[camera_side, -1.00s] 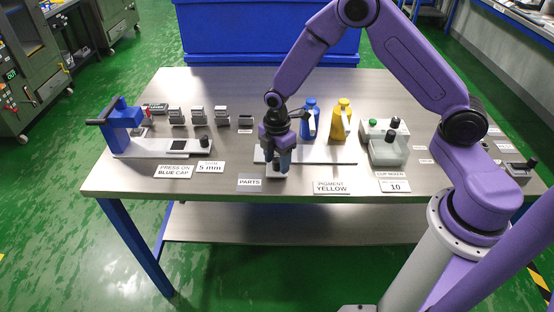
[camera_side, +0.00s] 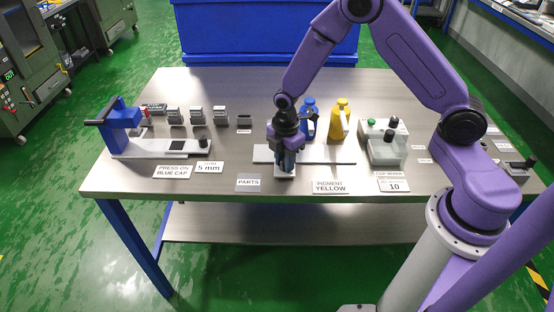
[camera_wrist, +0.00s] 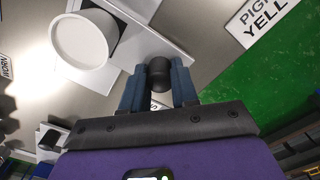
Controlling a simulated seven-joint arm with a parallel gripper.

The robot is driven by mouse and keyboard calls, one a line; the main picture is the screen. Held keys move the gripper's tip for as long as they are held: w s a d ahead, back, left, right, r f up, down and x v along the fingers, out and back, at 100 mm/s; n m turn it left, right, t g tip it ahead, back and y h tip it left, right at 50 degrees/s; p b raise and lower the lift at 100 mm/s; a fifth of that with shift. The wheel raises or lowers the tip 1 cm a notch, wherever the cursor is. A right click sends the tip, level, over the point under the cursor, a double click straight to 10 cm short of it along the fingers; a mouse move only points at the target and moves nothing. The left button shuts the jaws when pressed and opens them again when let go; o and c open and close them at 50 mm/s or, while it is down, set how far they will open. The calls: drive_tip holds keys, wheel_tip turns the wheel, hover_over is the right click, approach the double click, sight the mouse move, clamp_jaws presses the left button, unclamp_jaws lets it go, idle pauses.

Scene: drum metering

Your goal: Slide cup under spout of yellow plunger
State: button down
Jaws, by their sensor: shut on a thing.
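In the wrist view a white round cup (camera_wrist: 83,40) sits on a white carriage at the upper left. A black knob (camera_wrist: 159,74) stands beside it, between the blue fingers of my gripper (camera_wrist: 157,88), which is shut on it. In the side view my gripper (camera_side: 286,168) is low at the front of the white rail (camera_side: 335,154), over the carriage's front end (camera_side: 285,176); the cup is hidden there. The yellow plunger (camera_side: 340,121) stands behind the rail, to the right of my gripper. The blue plunger (camera_side: 309,116) stands nearer, partly covered by my gripper.
A cup mixer (camera_side: 384,146) with a green button stands right of the rail. A blue press (camera_side: 122,124) stands at the far left. Several small grey blocks (camera_side: 197,115) line the back left. Signs lie along the front, including a pigment yellow sign (camera_side: 331,187).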

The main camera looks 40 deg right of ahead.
drive_tip(key=s+d, duration=1.2)
drive_tip(key=s, duration=0.1)
drive_tip(key=shift+d, duration=0.4)
drive_tip(key=c, duration=0.9)
unclamp_jaws()
drive_tip(key=shift+d, duration=0.1)
drive_tip(key=shift+o, duration=0.2)
drive_tip(key=shift+w+r, duration=0.1)
drive_tip(key=shift+w+r, duration=0.1)
drive_tip(key=shift+r, duration=0.45)
wheel_tip(320, 180, up, 16)
